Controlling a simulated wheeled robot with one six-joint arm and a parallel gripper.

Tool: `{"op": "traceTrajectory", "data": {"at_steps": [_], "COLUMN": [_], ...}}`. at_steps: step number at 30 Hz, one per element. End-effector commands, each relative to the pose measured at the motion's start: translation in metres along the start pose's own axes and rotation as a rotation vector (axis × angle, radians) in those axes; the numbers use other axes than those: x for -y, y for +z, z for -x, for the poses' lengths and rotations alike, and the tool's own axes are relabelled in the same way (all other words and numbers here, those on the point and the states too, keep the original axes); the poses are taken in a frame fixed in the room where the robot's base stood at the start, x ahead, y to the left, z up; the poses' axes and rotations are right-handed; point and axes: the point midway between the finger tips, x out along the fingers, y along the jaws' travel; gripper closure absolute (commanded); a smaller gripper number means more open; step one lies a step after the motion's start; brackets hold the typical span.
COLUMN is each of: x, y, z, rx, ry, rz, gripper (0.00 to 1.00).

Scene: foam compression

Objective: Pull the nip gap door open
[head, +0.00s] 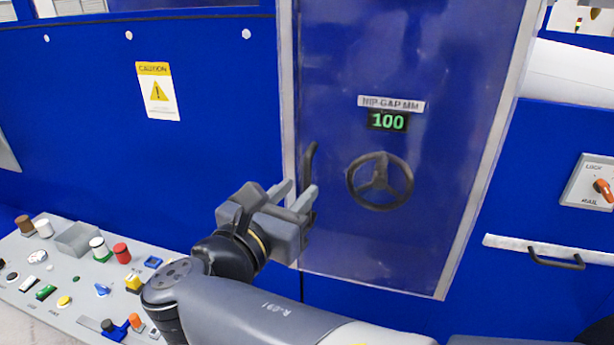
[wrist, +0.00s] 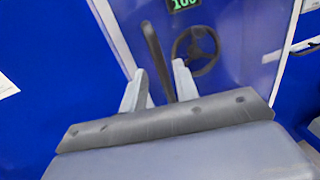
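The nip gap door (head: 440,180) is a see-through blue panel with a pale frame, and it looks closed against the blue machine; the door also shows in the wrist view (wrist: 240,65). Its dark upright handle (head: 309,158) is at the panel's left edge. My gripper (head: 297,190) is at the handle's lower part. In the wrist view the handle (wrist: 155,55) stands between the two fingers of my gripper (wrist: 158,80), closer to the right finger. A gap shows on the left finger's side, so the fingers are open around it. The handle's lower end is hidden.
Behind the panel are a dark handwheel (head: 380,181) and a green "100" display (head: 388,121). A control panel (head: 75,290) with several buttons is at the lower left. A drawer-like handle (head: 556,260) and an orange lock switch (head: 603,189) are at the right.

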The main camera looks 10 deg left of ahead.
Motion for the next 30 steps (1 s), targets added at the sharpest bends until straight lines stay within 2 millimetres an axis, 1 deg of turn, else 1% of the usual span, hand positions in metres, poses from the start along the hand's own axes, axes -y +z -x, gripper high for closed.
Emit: {"op": "traceTrajectory", "data": {"at_steps": [1, 3, 6, 9, 13, 21, 30], "x": [0.001, 0.001, 0.001, 0.001, 0.000, 0.000, 0.000], "y": [0.001, 0.001, 0.001, 0.000, 0.000, 0.000, 0.000], "z": [-0.009, -0.019, -0.031, -0.038, -0.043, -0.044, -0.043], "rx": [0.001, 0.000, -0.001, 0.000, 0.000, -0.001, -0.001], "ry": [-0.005, -0.004, -0.003, -0.002, 0.000, 0.001, 0.000], "rz": [0.001, 0.001, 0.002, 0.001, 0.001, 0.000, 0.000], "gripper": [0.71, 0.71, 0.71, 0.71, 0.71, 0.72, 0.96]}}
